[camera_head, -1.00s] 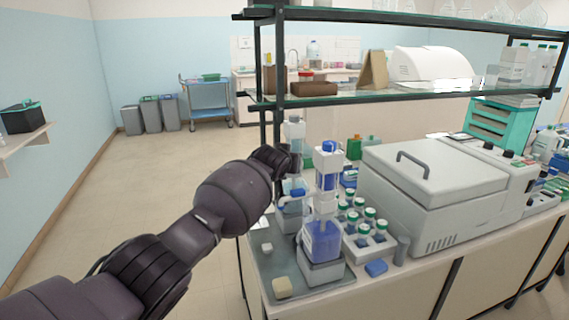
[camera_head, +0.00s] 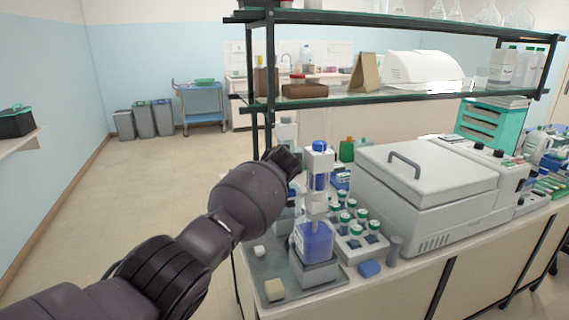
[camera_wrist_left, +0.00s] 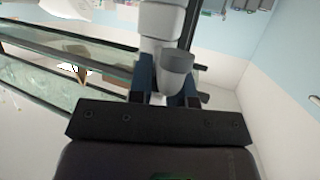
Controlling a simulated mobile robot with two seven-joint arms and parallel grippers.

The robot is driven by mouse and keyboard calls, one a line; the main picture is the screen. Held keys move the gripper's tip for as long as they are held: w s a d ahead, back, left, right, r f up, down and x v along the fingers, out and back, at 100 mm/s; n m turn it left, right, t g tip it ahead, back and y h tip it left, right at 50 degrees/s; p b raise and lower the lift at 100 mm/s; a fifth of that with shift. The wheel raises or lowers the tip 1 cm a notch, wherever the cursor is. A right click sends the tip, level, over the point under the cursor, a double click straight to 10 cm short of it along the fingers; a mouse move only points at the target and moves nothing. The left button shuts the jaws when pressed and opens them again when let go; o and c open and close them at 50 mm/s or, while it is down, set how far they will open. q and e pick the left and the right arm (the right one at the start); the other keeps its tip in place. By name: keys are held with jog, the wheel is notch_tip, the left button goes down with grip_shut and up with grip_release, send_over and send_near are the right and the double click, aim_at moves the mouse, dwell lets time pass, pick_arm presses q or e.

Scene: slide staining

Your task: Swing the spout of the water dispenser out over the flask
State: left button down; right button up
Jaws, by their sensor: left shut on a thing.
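The rear dispenser (camera_head: 286,131), with a white top, stands at the left end of the bench, mostly hidden behind my left arm. My left gripper (camera_head: 288,158) is at its upper part. In the left wrist view my left gripper (camera_wrist_left: 170,88) is shut on a short grey-white cylindrical part (camera_wrist_left: 177,68) beside a white column (camera_wrist_left: 160,22); it looks like the spout. In front stands a similar white dispenser (camera_head: 319,161) with a blue cap and a blue-filled vessel (camera_head: 314,241) at its foot. I cannot make out the flask under the rear dispenser. My right gripper is out of view.
A grey tray (camera_head: 325,285) under the dispensers holds a beige block (camera_head: 274,289). A white rack (camera_head: 352,245) of green-capped bottles and a large grey machine (camera_head: 425,190) stand to the right. A shelf frame (camera_head: 268,75) rises behind. Floor at left is clear.

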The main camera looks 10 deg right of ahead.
pick_arm(q)
jog(key=c, duration=1)
grip_release()
jog(key=shift+c, duration=0.2)
notch_tip(320, 180, up, 20)
